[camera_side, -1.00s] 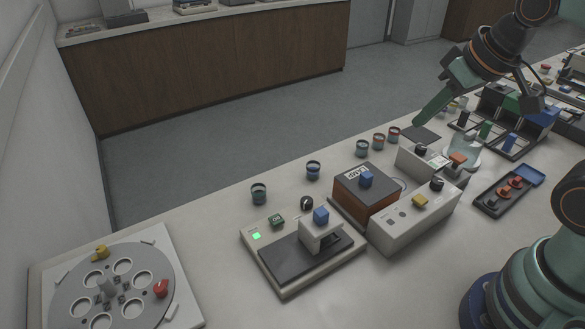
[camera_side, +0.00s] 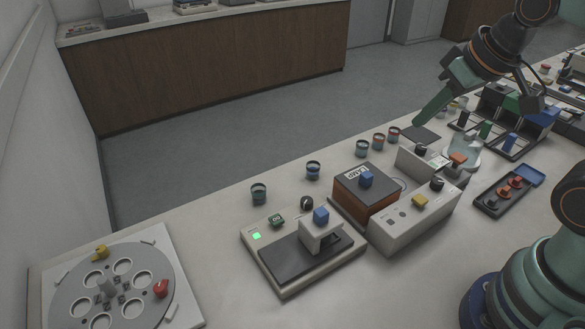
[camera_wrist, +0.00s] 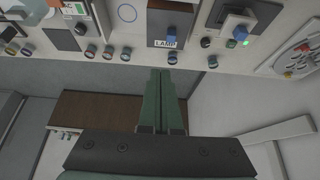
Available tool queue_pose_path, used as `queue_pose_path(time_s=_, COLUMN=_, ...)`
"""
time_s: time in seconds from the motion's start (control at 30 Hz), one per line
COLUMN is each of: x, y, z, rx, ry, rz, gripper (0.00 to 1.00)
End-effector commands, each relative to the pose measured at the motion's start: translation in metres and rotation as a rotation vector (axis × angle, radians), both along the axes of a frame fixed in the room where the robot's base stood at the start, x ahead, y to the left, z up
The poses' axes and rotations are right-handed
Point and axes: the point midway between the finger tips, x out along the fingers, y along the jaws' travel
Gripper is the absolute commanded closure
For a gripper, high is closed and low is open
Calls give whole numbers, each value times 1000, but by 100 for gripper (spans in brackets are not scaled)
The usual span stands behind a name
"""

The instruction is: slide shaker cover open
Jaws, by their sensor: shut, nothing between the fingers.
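My gripper (camera_side: 418,122) has long green fingers. They are shut and empty, raised above the back edge of the bench, right of centre. In the wrist view the finger tips (camera_wrist: 163,72) lie side by side. An orange-brown box (camera_side: 368,206) has a dark lid (camera_side: 352,187) with a blue knob (camera_side: 366,181) and a LAMP label. Left of it, a flat device (camera_side: 283,280) with a green light carries a dark plate (camera_side: 289,259) and a white bridge with a blue knob (camera_side: 321,215). No label tells me which one is the shaker. My gripper is apart from both.
A grey control box (camera_side: 415,222) with knobs stands right of the orange-brown box. Several small jars (camera_side: 313,169) line the back edge. A round carousel (camera_side: 62,282) is at the left. A dark tray (camera_side: 494,203) and racks stand at the right. The front bench middle is clear.

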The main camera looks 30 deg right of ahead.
Motion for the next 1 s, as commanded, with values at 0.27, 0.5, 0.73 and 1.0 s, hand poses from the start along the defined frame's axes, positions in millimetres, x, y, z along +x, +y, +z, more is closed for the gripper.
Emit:
queue_pose_path(time_s=0.27, x=1, y=2, z=0, rx=-4, ry=5, rz=15, gripper=62)
queue_pose_path(time_s=0.5, x=17, y=38, z=2, rx=-113, ry=115, rz=355, gripper=43)
queue_pose_path(time_s=0.73, x=35, y=104, z=-6, rx=-265, ry=265, rz=925, gripper=43)
queue_pose_path(time_s=1.0, x=40, y=165, z=-24, rx=-368, ry=368, rz=1431, gripper=43)
